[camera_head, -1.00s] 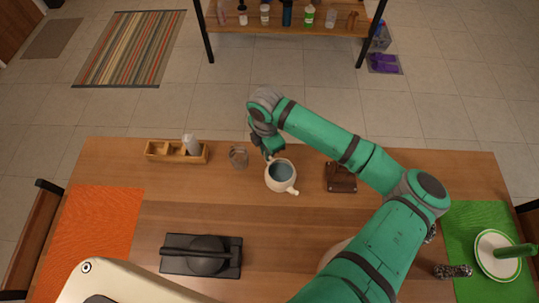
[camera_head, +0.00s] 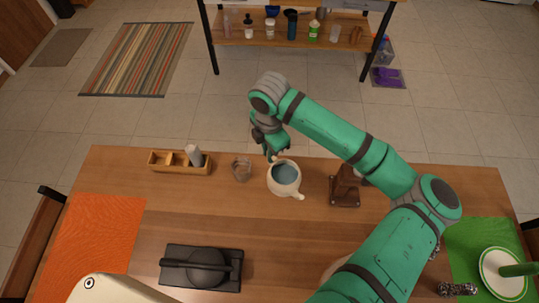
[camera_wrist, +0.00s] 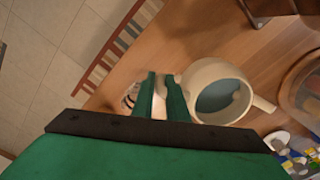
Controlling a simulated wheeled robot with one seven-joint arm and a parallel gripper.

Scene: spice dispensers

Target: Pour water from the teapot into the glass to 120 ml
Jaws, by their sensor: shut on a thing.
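A cream teapot (camera_head: 285,180) with bluish water inside and no lid on it is near the far edge of the table, its spout pointing to the lower right in the head view. My gripper (camera_head: 274,154) is shut on the teapot's handle at its far side. In the wrist view, the green fingers (camera_wrist: 160,96) close at the teapot's (camera_wrist: 199,77) left side. The clear glass (camera_head: 241,169) stands just left of the teapot and looks empty. In the wrist view the glass (camera_wrist: 131,95) is partly hidden behind the fingers. Whether the teapot touches the table is hard to tell.
A wooden caddy (camera_head: 168,163) with a white shaker stands left of the glass. A brown wooden object (camera_head: 345,187) stands right of the teapot. A black lidded pan (camera_head: 203,267) lies in front. An orange mat (camera_head: 95,240) is at left. Bare table lies between.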

